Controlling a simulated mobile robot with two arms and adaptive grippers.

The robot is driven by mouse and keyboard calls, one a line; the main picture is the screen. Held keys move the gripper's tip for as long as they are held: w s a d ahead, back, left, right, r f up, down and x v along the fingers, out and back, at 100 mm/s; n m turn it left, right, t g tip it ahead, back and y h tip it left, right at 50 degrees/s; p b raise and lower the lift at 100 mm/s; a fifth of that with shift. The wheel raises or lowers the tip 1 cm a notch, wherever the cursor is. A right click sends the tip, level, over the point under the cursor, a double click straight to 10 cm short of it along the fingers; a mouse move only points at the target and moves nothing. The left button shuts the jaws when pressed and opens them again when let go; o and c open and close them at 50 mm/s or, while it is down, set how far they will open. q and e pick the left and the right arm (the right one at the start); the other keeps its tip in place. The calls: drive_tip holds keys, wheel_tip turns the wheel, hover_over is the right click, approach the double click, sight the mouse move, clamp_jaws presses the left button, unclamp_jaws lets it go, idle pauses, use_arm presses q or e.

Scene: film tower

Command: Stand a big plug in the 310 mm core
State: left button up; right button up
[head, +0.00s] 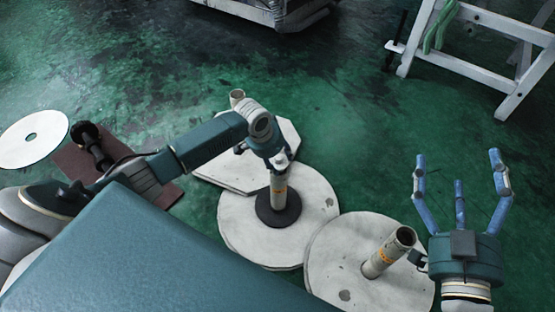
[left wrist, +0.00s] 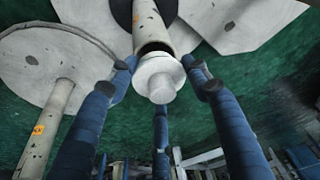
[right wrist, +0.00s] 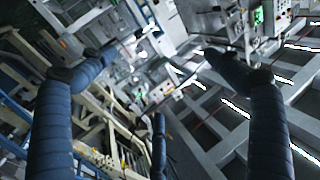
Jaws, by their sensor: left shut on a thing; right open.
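My left gripper (head: 277,157) is shut on a pale, stepped round plug (left wrist: 158,80), low over the middle core. In the left wrist view the plug sits between the blue fingers at the mouth of that core (left wrist: 150,30). Part of the dark opening shows beside it; I cannot tell how far the plug is inside. The core (head: 279,190) is a beige tube with an orange label, upright through a black ring (head: 278,215) on a round white slab (head: 240,230). My right gripper (head: 460,180) is open and empty at the right, its fingers spread.
Another open core (head: 388,252) stands on the right slab (head: 325,245). A third core (head: 237,98) stands behind my left arm on an angular slab (head: 285,130). A brown mat (head: 165,193) and white disc (head: 45,125) lie left. A white trestle (head: 470,80) stands back right.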

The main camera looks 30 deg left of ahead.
drive_tip(key=shift+f, duration=0.2)
use_arm(q)
drive_tip(key=shift+p, duration=0.5)
use_arm(e)
drive_tip(key=shift+s+d+f+g+h, duration=0.15)
drive_tip(key=shift+f+g, duration=0.3)
drive_tip(key=shift+f, duration=0.4)
drive_tip(key=shift+d+f+g+h, duration=0.2)
drive_tip(key=shift+f+g, duration=0.2)
drive_tip(key=shift+f, duration=0.45)
drive_tip(key=shift+s+d+f+g+h, duration=0.15)
drive_tip(key=shift+f+g, duration=0.3)
drive_tip(key=shift+f, duration=0.4)
use_arm(q)
drive_tip(key=shift+p, duration=0.45)
use_arm(e)
drive_tip(key=shift+s+d+f+g+h, duration=0.15)
drive_tip(key=shift+s+f+g, duration=0.25)
drive_tip(key=shift+f, duration=0.45)
drive_tip(key=shift+s+d+f+g+h, duration=0.15)
drive_tip(key=shift+f+g, duration=0.3)
drive_tip(key=shift+f, duration=0.4)
drive_tip(key=shift+s+d+f+g+h, duration=0.15)
drive_tip(key=shift+s+f+g, duration=0.25)
drive_tip(key=shift+f, duration=0.45)
use_arm(q)
drive_tip(key=shift+f, duration=0.15)
use_arm(e)
drive_tip(key=shift+w+r, duration=0.2)
drive_tip(key=shift+r, duration=0.05)
